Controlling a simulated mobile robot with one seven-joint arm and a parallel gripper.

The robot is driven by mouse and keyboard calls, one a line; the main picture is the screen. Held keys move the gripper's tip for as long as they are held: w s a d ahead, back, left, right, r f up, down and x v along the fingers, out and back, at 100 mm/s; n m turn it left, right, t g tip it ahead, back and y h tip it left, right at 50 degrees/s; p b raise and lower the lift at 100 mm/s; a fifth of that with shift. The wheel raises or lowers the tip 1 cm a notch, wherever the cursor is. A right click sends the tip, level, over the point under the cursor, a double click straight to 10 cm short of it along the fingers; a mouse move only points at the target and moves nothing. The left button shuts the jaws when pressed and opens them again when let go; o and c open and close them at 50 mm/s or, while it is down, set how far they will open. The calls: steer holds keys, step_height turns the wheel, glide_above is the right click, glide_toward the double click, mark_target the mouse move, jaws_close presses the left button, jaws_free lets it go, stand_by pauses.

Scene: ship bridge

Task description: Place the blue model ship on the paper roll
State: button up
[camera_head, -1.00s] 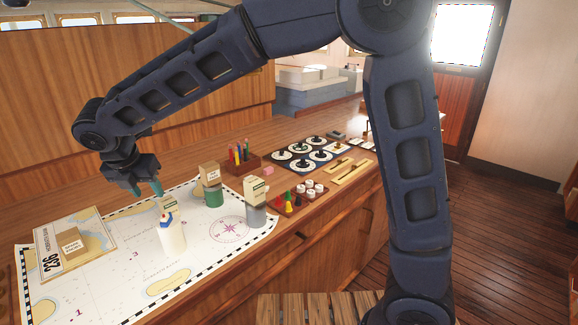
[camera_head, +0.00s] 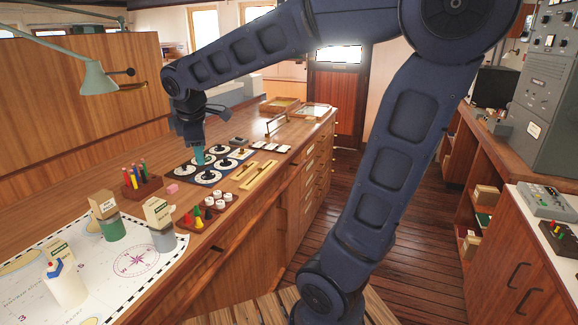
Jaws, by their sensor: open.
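A small blue model ship (camera_head: 55,268) sits on top of the white upright paper roll (camera_head: 67,290) on the chart at the lower left. A small box or card labelled in green (camera_head: 60,250) shows right behind it; I cannot tell whether they touch. My gripper (camera_head: 201,157) points down above the panel of round dials, well away from the ship and roll. Its teal fingers are seen nearly edge-on, and nothing shows between them.
A green can (camera_head: 112,229) and a grey can (camera_head: 164,239) with boxes on top stand on the chart (camera_head: 95,268). A pen holder (camera_head: 141,186), dial panel (camera_head: 224,160) and tray of coloured pieces (camera_head: 206,210) lie beyond. A lamp (camera_head: 97,79) hangs at left.

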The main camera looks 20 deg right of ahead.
steer(key=s+d+f+m, duration=0.2)
steer(key=s+d+m, duration=0.3)
steer(key=d+m, duration=0.3)
steer(key=s+d+f+m, duration=0.2)
steer(key=s+d+m, duration=0.4)
steer(key=d, duration=0.8)
steer(key=shift+d+m+t+y, duration=0.15)
steer(key=shift+m+t+y, duration=0.2)
steer(key=shift+m, duration=0.85)
